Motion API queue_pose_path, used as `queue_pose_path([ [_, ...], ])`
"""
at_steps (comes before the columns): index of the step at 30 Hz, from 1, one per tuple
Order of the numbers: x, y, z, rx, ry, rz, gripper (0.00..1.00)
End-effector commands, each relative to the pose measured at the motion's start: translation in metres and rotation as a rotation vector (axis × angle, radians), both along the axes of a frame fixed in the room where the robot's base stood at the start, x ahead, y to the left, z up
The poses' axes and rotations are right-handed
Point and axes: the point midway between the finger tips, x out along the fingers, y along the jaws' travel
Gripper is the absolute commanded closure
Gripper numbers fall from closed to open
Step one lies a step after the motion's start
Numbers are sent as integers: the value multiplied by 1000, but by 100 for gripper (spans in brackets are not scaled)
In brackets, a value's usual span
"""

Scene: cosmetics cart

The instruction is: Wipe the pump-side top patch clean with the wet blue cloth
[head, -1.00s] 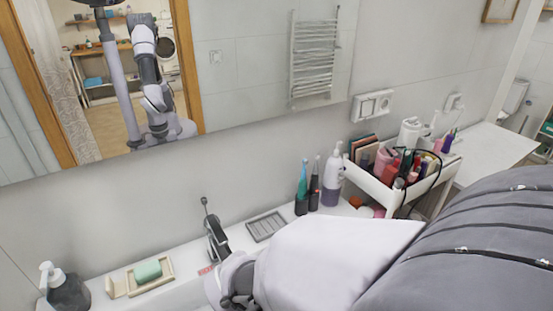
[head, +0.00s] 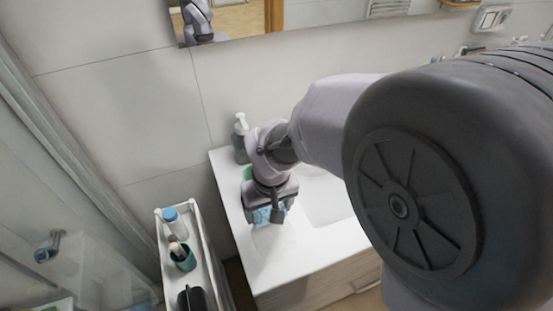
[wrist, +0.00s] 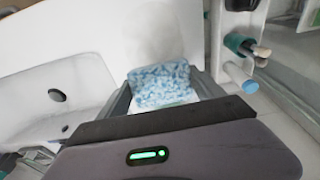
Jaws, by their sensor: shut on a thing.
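My gripper (head: 268,214) is shut on the blue cloth (head: 262,215), low over the left part of the white washstand top (head: 270,258). In the wrist view the mottled blue-and-white cloth (wrist: 162,86) is bunched between the two dark fingers. I cannot tell whether it touches the top. The grey pump bottle (head: 240,140) with a white head stands at the back left corner, behind my gripper. A faint greyish area (wrist: 165,38) shows on the white top beyond the cloth in the wrist view; its edges are unclear.
The green soap (head: 247,174) is partly hidden by my gripper. The basin (head: 328,202) lies to the right, partly behind my arm. A narrow white cart (head: 207,258) stands left of the washstand, holding a blue-capped bottle (head: 172,223) and a green cup (head: 183,259). The front left top is clear.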

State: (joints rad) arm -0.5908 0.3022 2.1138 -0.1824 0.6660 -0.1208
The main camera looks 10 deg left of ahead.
Motion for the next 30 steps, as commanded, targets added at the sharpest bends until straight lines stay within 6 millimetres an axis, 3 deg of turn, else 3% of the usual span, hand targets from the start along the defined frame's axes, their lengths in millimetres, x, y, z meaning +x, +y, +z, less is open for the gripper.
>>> queue_pose_path([
  [1, 0, 0, -14, -1, 1, 0, 55],
  [8, -1, 0, -54, -2, 3, 0, 55],
  [21, -60, -37, -46, 0, 0, 1, 55],
  [30, -75, -45, -46, -1, 1, 1, 55],
])
